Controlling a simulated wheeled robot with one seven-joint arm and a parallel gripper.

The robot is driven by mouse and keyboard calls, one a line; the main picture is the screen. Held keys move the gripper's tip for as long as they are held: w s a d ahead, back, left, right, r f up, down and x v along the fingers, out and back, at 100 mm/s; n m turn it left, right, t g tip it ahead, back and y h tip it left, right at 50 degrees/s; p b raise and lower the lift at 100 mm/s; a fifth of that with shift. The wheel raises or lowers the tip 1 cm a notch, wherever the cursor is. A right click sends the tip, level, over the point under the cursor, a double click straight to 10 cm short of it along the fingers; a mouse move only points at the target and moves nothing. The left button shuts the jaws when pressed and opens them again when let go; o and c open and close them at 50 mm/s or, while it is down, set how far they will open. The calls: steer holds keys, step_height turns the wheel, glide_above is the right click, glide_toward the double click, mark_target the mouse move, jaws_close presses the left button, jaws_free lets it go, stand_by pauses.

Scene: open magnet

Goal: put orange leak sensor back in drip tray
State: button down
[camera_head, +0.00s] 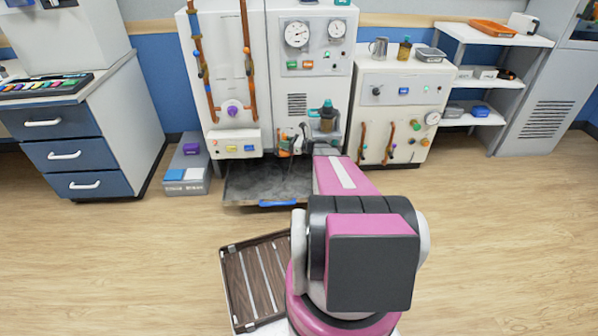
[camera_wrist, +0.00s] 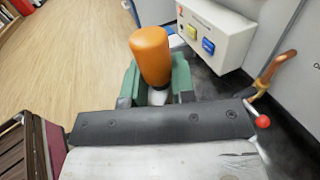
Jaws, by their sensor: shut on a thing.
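The orange leak sensor (camera_wrist: 150,54) is a rounded orange cylinder in the wrist view. My gripper (camera_wrist: 156,90) has its green-sided fingers on either side of the sensor's lower part and is shut on it. In the head view a small patch of orange (camera_head: 284,149) shows at my gripper (camera_head: 292,144), above the back of the drip tray. The drip tray (camera_head: 242,187) is a dark, shallow tray on the floor in front of the white cabinet. My arm covers the tray's right side. Whether the sensor touches the tray cannot be told.
The white cabinet (camera_head: 214,70) with copper pipes and gauges stands behind the tray. A valve pipe with a red knob (camera_wrist: 263,121) is close on the right in the wrist view. A grey box (camera_head: 187,163) stands left of the tray. Open wooden floor (camera_head: 120,260) lies in front.

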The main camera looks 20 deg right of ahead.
steer(key=shift+t, duration=0.3)
steer(key=shift+w+d+f, duration=0.85)
steer(key=shift+d+f, duration=0.75)
steer(key=shift+f, duration=3.65)
steer(key=shift+w+d+f, duration=0.85)
steer(key=shift+d+f, duration=0.75)
steer(key=shift+f, duration=3.6)
steer(key=shift+w+d+f, duration=0.85)
steer(key=shift+d+f, duration=0.75)
steer(key=shift+f, duration=3.65)
